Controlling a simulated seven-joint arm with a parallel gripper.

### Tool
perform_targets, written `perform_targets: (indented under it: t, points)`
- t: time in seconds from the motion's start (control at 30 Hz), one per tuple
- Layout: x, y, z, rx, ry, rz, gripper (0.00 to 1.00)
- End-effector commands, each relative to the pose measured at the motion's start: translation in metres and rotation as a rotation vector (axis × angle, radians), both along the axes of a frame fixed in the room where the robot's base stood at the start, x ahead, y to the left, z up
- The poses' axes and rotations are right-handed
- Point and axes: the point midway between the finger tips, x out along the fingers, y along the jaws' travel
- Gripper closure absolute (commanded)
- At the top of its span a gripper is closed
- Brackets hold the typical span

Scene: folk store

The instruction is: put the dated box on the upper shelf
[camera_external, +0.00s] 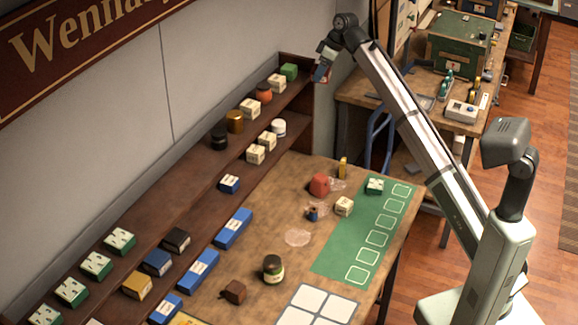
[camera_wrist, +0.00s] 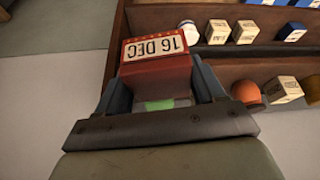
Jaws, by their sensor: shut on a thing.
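The dated box (camera_wrist: 155,60), red with a cream label reading "16 DEC" that appears upside down, is held between the fingers of my gripper (camera_wrist: 160,85) in the wrist view. In the external view my gripper (camera_external: 323,70) is raised at the far end of the upper shelf (camera_external: 190,158); the box is mostly hidden there. A bit of green (camera_wrist: 158,105) shows between my fingers in the wrist view. I cannot tell whether the dated box touches anything below.
Along the upper shelf stand a cream box (camera_external: 277,84), an orange jar (camera_external: 263,92), a brown jar (camera_external: 235,121) and a black jar (camera_external: 219,138). The lower shelf holds a white jar (camera_external: 278,127) and several boxes. The shelf's end panel (camera_external: 297,120) is close to my gripper.

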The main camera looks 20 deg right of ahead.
Motion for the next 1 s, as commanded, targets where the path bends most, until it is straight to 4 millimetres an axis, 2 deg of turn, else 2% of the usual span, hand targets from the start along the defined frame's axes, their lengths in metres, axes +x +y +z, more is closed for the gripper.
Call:
perform_targets:
  t: [0.03, 0.2, 0.4, 0.67, 1.0]
  points:
    - [0.005, 0.023, 0.016, 0.001, -0.002, 0.032, 0.64]
    - [-0.004, 0.091, 0.046, 0.000, -0.001, 0.122, 0.64]
    - [-0.031, 0.168, 0.063, 0.000, 0.000, 0.200, 0.64]
    - [-0.083, 0.260, 0.066, 0.000, 0.000, 0.273, 0.64]
    - [-0.169, 0.368, 0.060, 0.000, 0.000, 0.351, 0.64]
